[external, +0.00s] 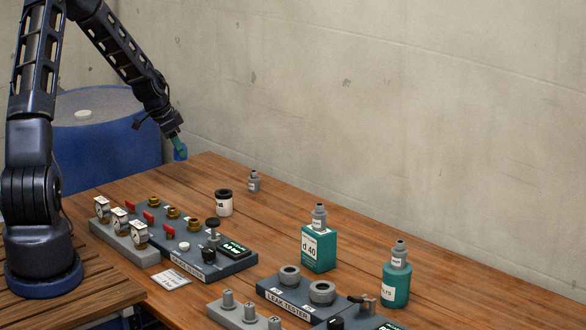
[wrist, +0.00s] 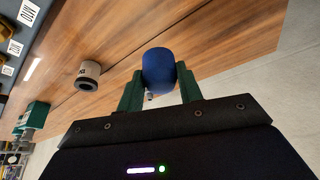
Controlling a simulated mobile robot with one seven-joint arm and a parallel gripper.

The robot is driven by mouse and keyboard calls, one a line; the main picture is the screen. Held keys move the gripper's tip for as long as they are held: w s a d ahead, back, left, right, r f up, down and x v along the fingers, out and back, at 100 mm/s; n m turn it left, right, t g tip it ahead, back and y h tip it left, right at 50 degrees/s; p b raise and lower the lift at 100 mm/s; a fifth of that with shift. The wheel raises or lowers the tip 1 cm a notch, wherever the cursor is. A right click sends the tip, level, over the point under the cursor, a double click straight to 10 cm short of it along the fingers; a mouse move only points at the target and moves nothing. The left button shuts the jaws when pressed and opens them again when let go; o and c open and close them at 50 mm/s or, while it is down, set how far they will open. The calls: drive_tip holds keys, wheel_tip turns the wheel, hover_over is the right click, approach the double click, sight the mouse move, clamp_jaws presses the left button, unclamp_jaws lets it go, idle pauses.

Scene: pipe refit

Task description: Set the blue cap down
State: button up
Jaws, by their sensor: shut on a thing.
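The blue cap (wrist: 158,70) is held between the two green fingers of my gripper (wrist: 160,90) in the wrist view. In the external view the cap (external: 180,153) shows at the tip of my gripper (external: 177,143), above the far left part of the wooden table (external: 330,245). The cap is apart from the table top, and the table below it looks bare. My gripper is shut on the cap. Part of the cap's sides is hidden by the fingers.
A panel with valves and gauges (external: 205,262), a green can (external: 319,247), a teal bottle (external: 396,284) and a leak tester (external: 300,297) stand further forward. A blue barrel (external: 110,140) stands behind the table.

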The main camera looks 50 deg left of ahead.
wheel_tip(320, 180, down, 10)
drive_tip(key=shift+f, duration=0.1)
idle(0.4)
drive_tip(key=shift+f, duration=0.1)
drive_tip(key=o, duration=0.9)
drive_tip(key=shift+o, duration=0.2)
drive_tip(key=v, duration=1.2)
